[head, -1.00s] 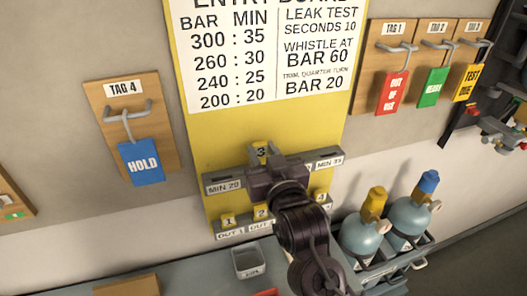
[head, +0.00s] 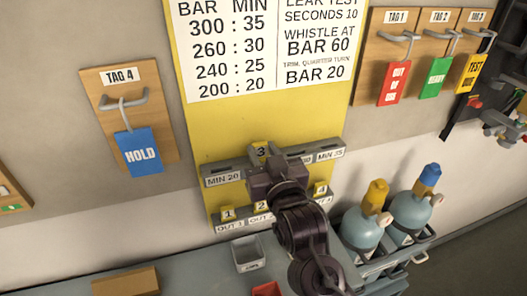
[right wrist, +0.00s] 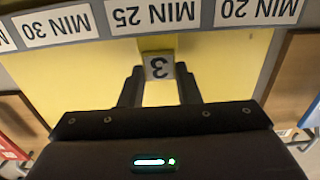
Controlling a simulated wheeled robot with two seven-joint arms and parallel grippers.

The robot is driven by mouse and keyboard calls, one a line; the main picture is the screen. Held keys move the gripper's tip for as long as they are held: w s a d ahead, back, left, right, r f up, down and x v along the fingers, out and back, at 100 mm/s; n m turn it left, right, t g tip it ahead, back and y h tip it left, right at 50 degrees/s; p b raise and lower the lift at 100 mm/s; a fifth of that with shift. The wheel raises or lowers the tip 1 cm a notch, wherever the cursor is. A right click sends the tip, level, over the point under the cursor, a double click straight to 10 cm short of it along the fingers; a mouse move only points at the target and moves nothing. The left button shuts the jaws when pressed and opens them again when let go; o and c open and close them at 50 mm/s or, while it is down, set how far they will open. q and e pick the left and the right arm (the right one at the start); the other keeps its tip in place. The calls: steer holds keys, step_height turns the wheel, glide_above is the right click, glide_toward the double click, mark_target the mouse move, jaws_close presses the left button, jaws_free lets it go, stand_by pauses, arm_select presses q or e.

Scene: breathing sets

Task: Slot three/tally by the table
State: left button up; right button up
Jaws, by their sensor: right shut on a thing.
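The yellow tally marked 3 (head: 260,150) is held between the fingertips of my right gripper (head: 262,162). It stands at the upper grey rail (head: 240,163), right of the MIN 20 label (head: 222,180). In the right wrist view, which is upside down, the tally (right wrist: 158,67) sits between the two fingers, in line with the MIN 25 label (right wrist: 155,12). The gripper hides the slot in the head view, so I cannot tell how deep the tally sits. My left gripper is out of view.
Tallies 1 (head: 228,214), 2 (head: 261,208) and 4 (head: 320,190) stand in the lower rail. A small grey bin (head: 248,254) is below. Two cylinders (head: 362,225) stand in a rack at the right. A blue HOLD tag (head: 138,152) hangs at the left.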

steer(key=o, duration=1)
steer(key=shift+f, duration=0.1)
steer(key=b+v, duration=0.2)
steer(key=v, duration=0.5)
steer(key=shift+s+d+b, duration=0.1)
steer(key=shift+s+b, duration=0.25)
steer(key=shift+b, duration=0.05)
